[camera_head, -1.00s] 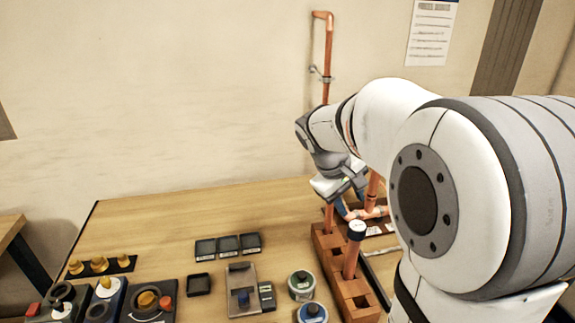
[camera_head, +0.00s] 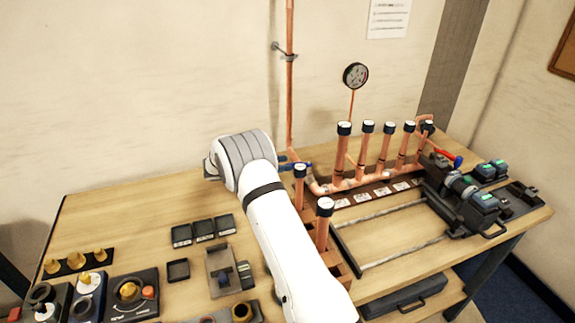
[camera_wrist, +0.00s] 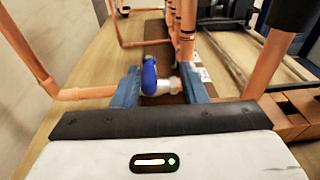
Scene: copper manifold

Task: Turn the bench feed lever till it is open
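The feed lever's blue handle (camera_wrist: 149,75) stands between my gripper's fingers in the wrist view, beside a silvery valve fitting (camera_wrist: 168,86). My gripper (camera_wrist: 160,88) is open around it, with a blue-grey finger on either side. The handle is close to the left finger; I cannot tell if they touch. In the head view a small blue part (camera_head: 297,164) shows just right of my wrist, by the copper pipe's lower end; I cannot tell if it is lever or finger. My wrist hides most of the gripper there.
The copper manifold (camera_head: 341,155) with several black-capped upright pipes and a gauge (camera_head: 355,75) stands right of my arm. A lever with a red arm (camera_head: 442,153) is at its far end. Wooden blocks with capped pipes (camera_head: 322,225) stand close to my arm. Small black trays (camera_head: 204,231) lie left.

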